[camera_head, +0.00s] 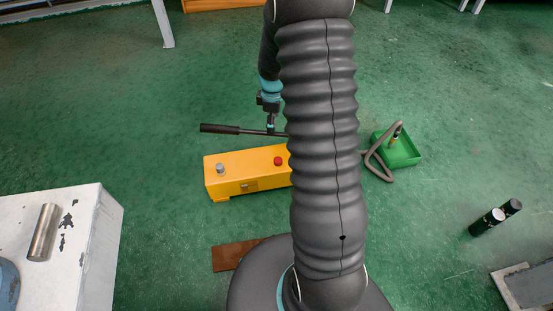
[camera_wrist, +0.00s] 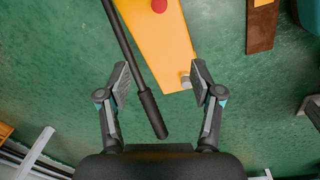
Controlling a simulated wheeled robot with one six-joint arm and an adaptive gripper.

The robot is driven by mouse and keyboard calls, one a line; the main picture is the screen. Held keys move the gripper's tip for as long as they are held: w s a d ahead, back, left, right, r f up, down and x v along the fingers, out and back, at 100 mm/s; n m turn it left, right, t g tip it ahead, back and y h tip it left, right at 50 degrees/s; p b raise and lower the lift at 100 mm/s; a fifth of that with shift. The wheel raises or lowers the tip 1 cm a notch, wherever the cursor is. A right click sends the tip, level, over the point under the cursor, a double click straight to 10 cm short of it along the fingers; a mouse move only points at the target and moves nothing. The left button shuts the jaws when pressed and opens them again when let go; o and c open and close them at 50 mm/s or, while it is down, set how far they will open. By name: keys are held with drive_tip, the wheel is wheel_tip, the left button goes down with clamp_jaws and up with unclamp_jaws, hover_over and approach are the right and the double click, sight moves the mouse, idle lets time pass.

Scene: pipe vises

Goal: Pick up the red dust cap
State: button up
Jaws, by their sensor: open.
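The red dust cap (camera_head: 278,160) is a small round cap on top of the yellow box (camera_head: 237,177), toward its right part, close to where my arm hides the rest. In the wrist view the red dust cap (camera_wrist: 159,6) shows at the top edge, well beyond the fingertips. My gripper (camera_head: 271,128) is behind the box in the head view, near a long dark handle. In the wrist view my gripper (camera_wrist: 160,78) is open with nothing held. The dark handle (camera_wrist: 149,106) and the box's end appear between its fingers.
A silver knob (camera_head: 220,168) stands on the box's left end. The dark handle (camera_head: 219,129) lies behind the box. A green tray (camera_head: 402,154) and a bent grey pipe (camera_head: 377,166) are to the right. A white block (camera_head: 85,238) bears a metal cylinder (camera_head: 43,232). Green floor surrounds them.

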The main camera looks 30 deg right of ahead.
drive_tip(key=n, duration=0.2)
hover_over(278, 160)
wheel_tip(278, 160, down, 10)
drive_tip(key=shift+g, duration=0.4)
drive_tip(key=f, duration=0.8)
drive_tip(key=shift+d, duration=0.3)
drive_tip(key=shift+a+f, duration=0.15)
drive_tip(key=shift+f, duration=1.25)
drive_tip(key=shift+a+f, duration=0.15)
drive_tip(key=shift+f, duration=1.2)
drive_tip(key=c, duration=1)
